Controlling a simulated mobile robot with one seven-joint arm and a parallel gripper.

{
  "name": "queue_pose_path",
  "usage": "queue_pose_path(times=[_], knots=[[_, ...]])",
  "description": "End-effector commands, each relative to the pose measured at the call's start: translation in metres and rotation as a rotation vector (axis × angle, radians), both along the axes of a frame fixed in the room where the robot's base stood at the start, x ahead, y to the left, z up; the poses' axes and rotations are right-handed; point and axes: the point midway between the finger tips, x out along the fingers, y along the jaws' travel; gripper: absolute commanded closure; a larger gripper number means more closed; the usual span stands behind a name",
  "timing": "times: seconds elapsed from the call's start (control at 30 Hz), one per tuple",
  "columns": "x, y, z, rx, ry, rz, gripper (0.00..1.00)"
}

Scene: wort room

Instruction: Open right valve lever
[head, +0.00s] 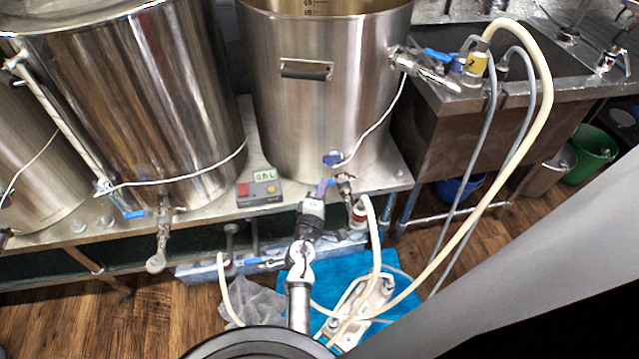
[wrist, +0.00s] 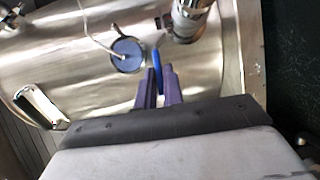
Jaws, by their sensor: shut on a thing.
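The right valve (head: 345,185) sits low on the front of the right steel kettle (head: 320,100). It also shows in the wrist view (wrist: 188,22), with its blue lever (wrist: 157,58) beside it. My gripper (wrist: 159,76) has its purple fingers on both sides of the lever, shut on it. In the head view my gripper (head: 325,186) reaches the valve from the front, and its fingers and wrist hide most of the lever. The lever's exact angle is hard to tell.
A round blue fitting (wrist: 128,55) with a white cable is just left of the lever. A control box (head: 259,192) stands on the bench left of my gripper. The left kettle (head: 130,90) has its own blue-levered valve (head: 163,225). Pale hoses (head: 376,240) hang right of my arm.

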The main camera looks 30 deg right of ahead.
Motion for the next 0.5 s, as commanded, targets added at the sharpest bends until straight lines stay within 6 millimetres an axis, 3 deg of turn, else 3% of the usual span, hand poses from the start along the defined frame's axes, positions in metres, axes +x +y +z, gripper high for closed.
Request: queue_pose_path(times=[0.5], knots=[[-0.0064, -0.0001, 0.0001, -0.001, -0.002, 0.081, 1.0]])
